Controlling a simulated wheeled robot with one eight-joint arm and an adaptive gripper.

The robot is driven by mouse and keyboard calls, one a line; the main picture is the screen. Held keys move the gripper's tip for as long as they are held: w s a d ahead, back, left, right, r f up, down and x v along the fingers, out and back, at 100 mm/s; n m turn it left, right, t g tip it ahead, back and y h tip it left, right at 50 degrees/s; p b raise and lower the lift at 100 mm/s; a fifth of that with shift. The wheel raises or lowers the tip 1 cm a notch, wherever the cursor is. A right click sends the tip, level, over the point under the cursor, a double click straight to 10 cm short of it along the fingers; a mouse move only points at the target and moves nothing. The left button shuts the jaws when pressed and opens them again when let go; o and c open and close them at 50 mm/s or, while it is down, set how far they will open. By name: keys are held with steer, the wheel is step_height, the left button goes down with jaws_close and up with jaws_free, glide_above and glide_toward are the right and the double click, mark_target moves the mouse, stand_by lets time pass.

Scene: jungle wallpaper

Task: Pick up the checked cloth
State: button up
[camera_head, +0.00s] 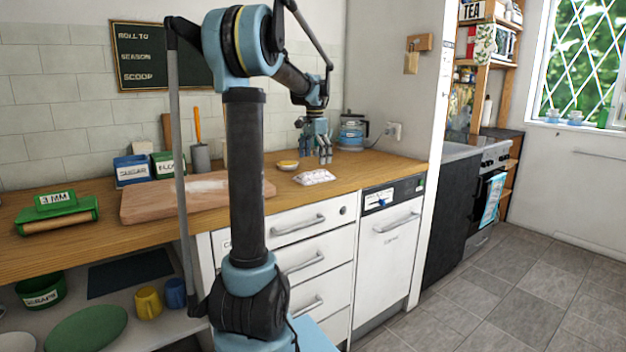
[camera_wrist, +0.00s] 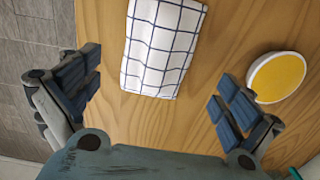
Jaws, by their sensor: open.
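The checked cloth (camera_wrist: 163,48), white with dark blue lines, lies flat and folded on the wooden counter. In the wrist view it is at the top middle, and its far end is cut off by the frame edge. In the head view the cloth (camera_head: 314,177) lies near the counter's front edge. My gripper (camera_wrist: 155,92) is open and empty, with its fingers wide apart on either side of the cloth's near end. In the head view my gripper (camera_head: 325,158) hangs just above and behind the cloth, apart from it as far as I can tell.
A small yellow-topped white dish (camera_wrist: 278,77) sits right of the cloth in the wrist view, close to my right finger. A kettle (camera_head: 352,132) stands behind on the counter. A wooden board (camera_head: 150,207) lies to the left.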

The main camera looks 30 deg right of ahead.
mark_target(315, 170)
steer(key=shift+s+f, duration=0.15)
steer(key=shift+f, duration=2.2)
steer(key=c, duration=1.4)
